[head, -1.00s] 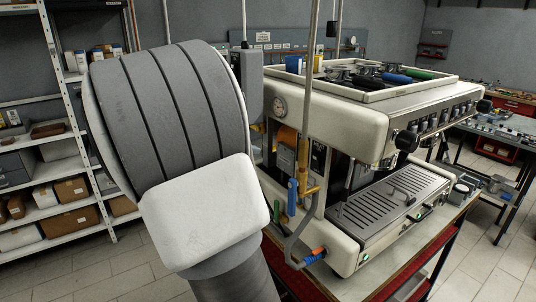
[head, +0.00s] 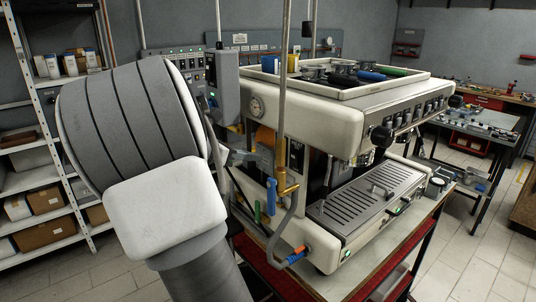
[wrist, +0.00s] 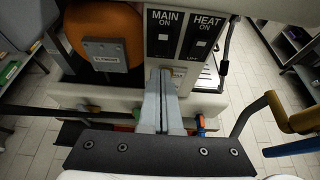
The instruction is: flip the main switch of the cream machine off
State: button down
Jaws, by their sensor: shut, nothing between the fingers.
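The cream machine (head: 310,118) stands on a table right of my arm in the head view. In the wrist view its black MAIN switch plate (wrist: 162,22) has "ON" at the top and a small pale switch (wrist: 163,37) under it. I cannot tell the switch's position. The HEAT plate (wrist: 205,35) is just to the right.
An orange boiler (wrist: 104,20) with a grey label plate is left of the switches. A brass pipe (head: 281,165) with a blue handle (head: 271,196) stands at the machine's near side. A grey control box (head: 223,82) hangs behind my arm. Shelves (head: 45,150) stand at left.

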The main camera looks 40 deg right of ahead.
jog(key=x, duration=0.3)
jog(key=r+x, duration=0.1)
jog(key=x, duration=0.1)
jog(key=shift+d+p, duration=0.4)
jog(key=shift+d, duration=0.1)
jog(key=shift+f, duration=0.15)
jog(key=shift+s+d+h+b, duration=0.1)
jog(key=shift+d+h+b, duration=0.15)
jog(key=shift+h+b, duration=0.5)
jog(key=shift+y, duration=0.25)
jog(key=shift+d+r+p, duration=0.1)
jog(key=shift+r+p, duration=0.55)
jog(key=shift+r, duration=0.25)
